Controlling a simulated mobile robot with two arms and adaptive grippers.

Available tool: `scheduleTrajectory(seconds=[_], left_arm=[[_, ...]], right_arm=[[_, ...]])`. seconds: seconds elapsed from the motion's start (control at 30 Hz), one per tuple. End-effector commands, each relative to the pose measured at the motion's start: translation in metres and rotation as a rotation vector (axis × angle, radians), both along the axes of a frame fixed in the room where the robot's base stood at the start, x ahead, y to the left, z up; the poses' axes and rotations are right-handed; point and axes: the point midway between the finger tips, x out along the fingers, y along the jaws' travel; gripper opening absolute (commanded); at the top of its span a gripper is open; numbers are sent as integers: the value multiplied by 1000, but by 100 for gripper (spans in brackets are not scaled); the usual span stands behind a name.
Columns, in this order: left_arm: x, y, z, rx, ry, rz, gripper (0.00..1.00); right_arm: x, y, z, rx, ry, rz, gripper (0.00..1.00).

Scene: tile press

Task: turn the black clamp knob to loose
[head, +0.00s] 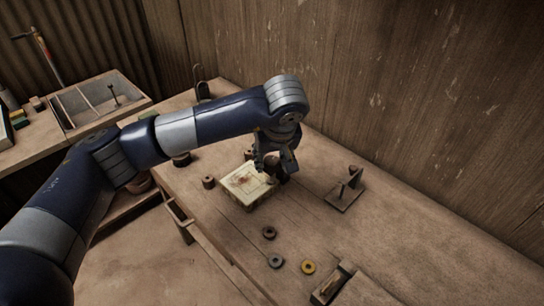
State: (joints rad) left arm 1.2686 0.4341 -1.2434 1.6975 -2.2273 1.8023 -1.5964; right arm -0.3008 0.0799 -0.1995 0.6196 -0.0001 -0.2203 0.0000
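My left arm reaches in from the left across the bench, and its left gripper (275,166) points down over the right edge of a cream tile block (243,187) with a reddish mark. A small dark round shape (281,173) shows just under the fingers; it may be the black clamp knob, but the gripper covers most of it. The fingers look spread, but I cannot tell whether they touch or hold this shape. The knob's setting cannot be read. My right gripper is not in view.
A small metal plate with upright brown pieces (345,191) stands right of the tile block. A brown cylinder (208,182) is to its left. A dark ring (269,232), a grey ring (276,261) and a yellow ring (308,267) lie in front.

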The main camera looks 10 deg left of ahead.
Motion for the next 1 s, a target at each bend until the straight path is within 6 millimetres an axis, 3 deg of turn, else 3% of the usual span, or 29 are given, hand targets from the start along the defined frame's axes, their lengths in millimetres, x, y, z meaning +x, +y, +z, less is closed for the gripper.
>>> scheduleTrajectory(seconds=[0.03,0.1,0.57,1.0], left_arm=[[0,0,0,0,0,0,22],[0,0,0,0,0,0,8],[1,-1,-1,-2,-1,73,9],[2,-3,-2,1,-2,432,9]], right_arm=[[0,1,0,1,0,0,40],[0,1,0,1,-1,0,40],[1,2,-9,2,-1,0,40],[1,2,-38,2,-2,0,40]])
